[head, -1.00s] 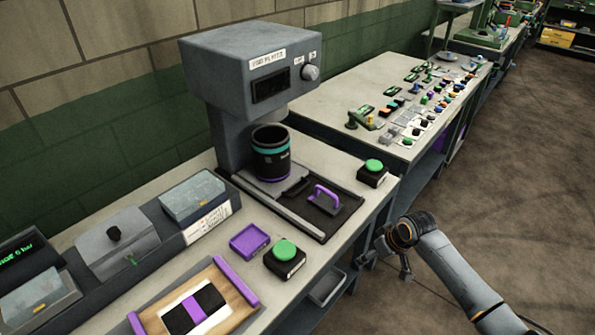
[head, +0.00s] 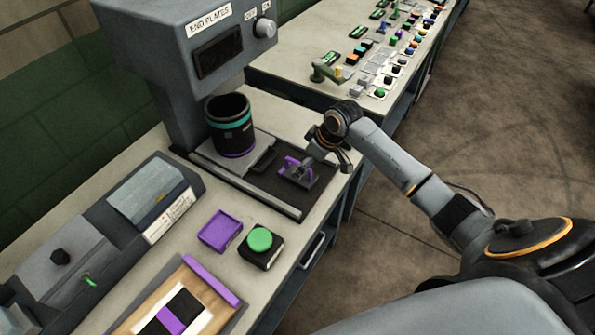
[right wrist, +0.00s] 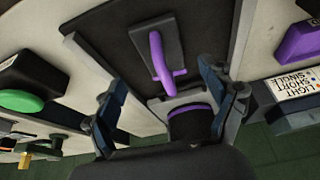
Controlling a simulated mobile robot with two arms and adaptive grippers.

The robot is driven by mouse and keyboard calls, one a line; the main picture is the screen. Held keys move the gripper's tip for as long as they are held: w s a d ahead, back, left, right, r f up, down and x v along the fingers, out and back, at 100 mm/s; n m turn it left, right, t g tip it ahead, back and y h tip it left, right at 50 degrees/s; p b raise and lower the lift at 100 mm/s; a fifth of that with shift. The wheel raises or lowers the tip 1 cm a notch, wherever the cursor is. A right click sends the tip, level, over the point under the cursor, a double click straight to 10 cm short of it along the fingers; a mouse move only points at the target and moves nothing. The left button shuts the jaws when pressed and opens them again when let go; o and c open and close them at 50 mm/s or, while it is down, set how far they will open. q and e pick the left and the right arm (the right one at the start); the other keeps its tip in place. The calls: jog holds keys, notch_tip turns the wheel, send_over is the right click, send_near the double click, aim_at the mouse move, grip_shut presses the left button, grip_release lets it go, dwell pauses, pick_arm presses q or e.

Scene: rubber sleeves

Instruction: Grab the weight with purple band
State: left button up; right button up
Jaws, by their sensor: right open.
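A dark cylinder (head: 229,128) with a teal band and a purple band at its base stands upright under the press head. In the right wrist view the purple-banded dark cylinder (right wrist: 190,126) is partly hidden by my gripper's body. A dark plate with a purple handle (head: 291,166) lies on the black tray in front of it. My right gripper (head: 321,158) is open and empty, just right of the purple handle. In the right wrist view the handle (right wrist: 158,58) lies beyond the fingertips (right wrist: 166,80), apart from them. My left gripper is not in view.
The grey press (head: 170,70) rises behind the cylinder. A purple tray (head: 220,230) and a green button (head: 260,240) sit on the bench in front. A second bench (head: 310,45) with several small parts stands behind. Open floor (head: 520,130) lies to the right.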

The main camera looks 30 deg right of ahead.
aim_at(307, 181)
jog(key=shift+w+a+f+p, duration=0.1)
jog(key=shift+a+f+p, duration=0.1)
jog(key=shift+f+p, duration=0.35)
jog(key=x, duration=0.3)
jog(key=shift+a+f, duration=0.1)
jog(key=shift+f, duration=0.2)
jog(key=shift+w+f, duration=0.1)
jog(key=shift+f, duration=0.05)
jog(key=shift+c, duration=1.3)
jog(key=c, duration=1.4)
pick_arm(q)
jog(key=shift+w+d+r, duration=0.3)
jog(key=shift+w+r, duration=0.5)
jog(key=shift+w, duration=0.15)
pick_arm(e)
grip_shut()
